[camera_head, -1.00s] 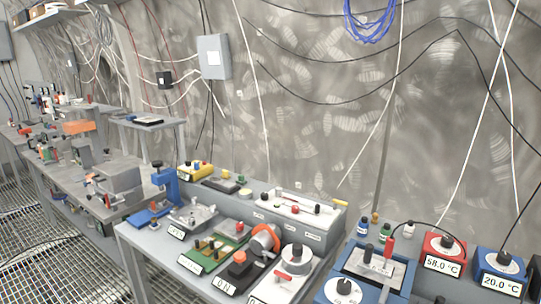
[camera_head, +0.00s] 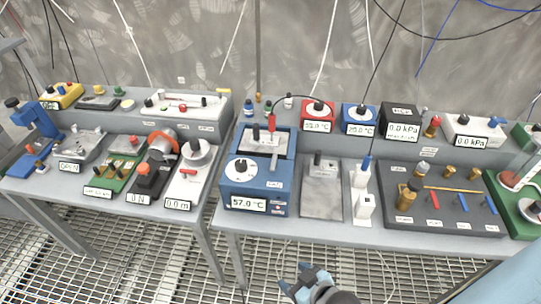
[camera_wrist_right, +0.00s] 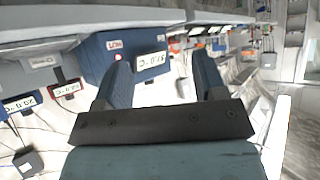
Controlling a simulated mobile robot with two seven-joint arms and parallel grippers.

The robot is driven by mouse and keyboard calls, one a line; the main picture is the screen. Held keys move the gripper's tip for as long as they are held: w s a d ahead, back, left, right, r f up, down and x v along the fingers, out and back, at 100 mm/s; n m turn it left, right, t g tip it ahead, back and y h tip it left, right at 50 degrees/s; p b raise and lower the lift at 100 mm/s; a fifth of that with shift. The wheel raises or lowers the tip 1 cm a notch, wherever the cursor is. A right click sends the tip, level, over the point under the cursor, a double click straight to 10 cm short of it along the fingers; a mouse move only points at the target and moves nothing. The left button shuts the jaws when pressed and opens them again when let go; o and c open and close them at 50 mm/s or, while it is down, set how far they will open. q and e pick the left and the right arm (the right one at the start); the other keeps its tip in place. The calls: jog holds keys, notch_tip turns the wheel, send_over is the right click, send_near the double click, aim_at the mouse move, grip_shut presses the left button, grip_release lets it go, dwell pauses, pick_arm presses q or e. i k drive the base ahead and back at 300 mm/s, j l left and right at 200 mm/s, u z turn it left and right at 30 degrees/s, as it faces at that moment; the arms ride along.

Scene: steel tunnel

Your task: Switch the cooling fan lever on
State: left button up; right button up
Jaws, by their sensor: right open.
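I cannot make out for certain which control is the cooling fan lever; the labels are too small to read. A blue box (camera_head: 258,172) with a round dial and a 57.0 °C display stands mid-bench, a red-topped upright part on it. A small white unit with a blue-tipped upright lever (camera_head: 366,165) stands to its right, beyond a grey plate. My right gripper (camera_head: 308,282) is open and empty, low in front of the bench and apart from it. In the right wrist view its fingers (camera_wrist_right: 160,78) are spread, with the blue box (camera_wrist_right: 106,55) upside down beyond them. My left gripper is not in view.
Red (camera_head: 318,115) and blue (camera_head: 360,119) temperature units and a black 0.0 kPa unit (camera_head: 401,122) stand on the rear shelf. A dark board with brass fittings (camera_head: 440,216) lies to the right. The left bench (camera_head: 60,190) is crowded. Grating floor in front is clear.

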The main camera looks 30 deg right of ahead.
aim_at(274, 161)
jog(key=z, duration=1.65)
jog(key=i+j, duration=0.1)
jog(key=j, duration=0.2)
jog(key=i+j, duration=0.1)
jog(key=j, duration=0.2)
jog(key=i+j, duration=0.1)
jog(key=j, duration=0.2)
